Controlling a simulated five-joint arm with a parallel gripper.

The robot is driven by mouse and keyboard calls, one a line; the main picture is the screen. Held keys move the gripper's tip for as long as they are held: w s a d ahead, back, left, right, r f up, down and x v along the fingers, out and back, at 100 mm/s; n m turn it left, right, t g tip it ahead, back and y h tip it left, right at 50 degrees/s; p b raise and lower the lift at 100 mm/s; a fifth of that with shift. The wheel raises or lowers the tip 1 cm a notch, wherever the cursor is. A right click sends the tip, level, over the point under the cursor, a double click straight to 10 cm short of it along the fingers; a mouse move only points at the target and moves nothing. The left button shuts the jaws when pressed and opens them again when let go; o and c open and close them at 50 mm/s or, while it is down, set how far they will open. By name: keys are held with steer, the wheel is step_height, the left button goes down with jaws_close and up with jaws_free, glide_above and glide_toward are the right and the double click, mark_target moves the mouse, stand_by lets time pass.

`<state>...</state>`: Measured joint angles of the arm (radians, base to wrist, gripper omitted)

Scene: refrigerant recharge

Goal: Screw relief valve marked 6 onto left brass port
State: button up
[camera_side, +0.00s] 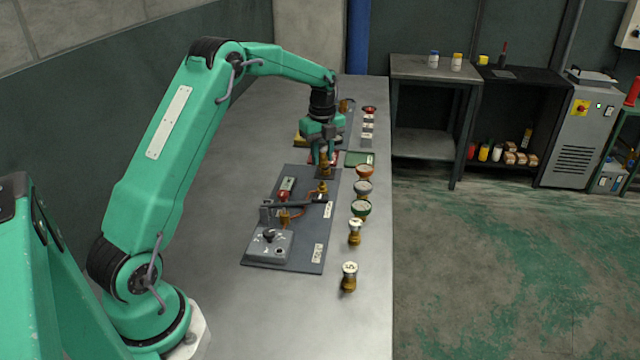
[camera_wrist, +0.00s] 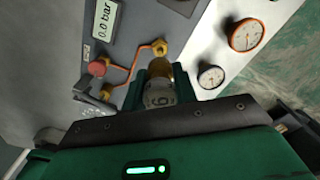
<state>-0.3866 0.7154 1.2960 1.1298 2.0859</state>
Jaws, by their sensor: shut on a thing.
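My gripper (camera_side: 322,146) is shut on the relief valve (camera_wrist: 158,92), whose pale cap carries a 6 in the wrist view. The valve (camera_side: 324,160) hangs upright below the jaws in the side view, over the far end of the dark panel (camera_side: 300,252). One brass port (camera_wrist: 160,47) with a copper pipe shows just beyond the valve in the wrist view. A brass fitting (camera_side: 322,187) stands on the panel nearer the side camera. What lies directly under the valve is hidden, so I cannot tell whether it touches a port.
Two loose valves (camera_side: 349,276) (camera_side: 355,231) and several gauges (camera_side: 362,188) stand along the bench's right side. The panel carries a lever (camera_side: 292,204), a grey knob box (camera_side: 268,242) and a red knob (camera_wrist: 96,68). A display (camera_wrist: 106,20) reads 0.0 bar.

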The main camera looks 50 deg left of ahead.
mark_target(322, 167)
steer(key=shift+f, duration=0.15)
steer(key=shift+f, duration=2)
steer(key=shift+n, duration=0.7)
steer(key=shift+n, duration=0.7)
steer(key=shift+n, duration=0.7)
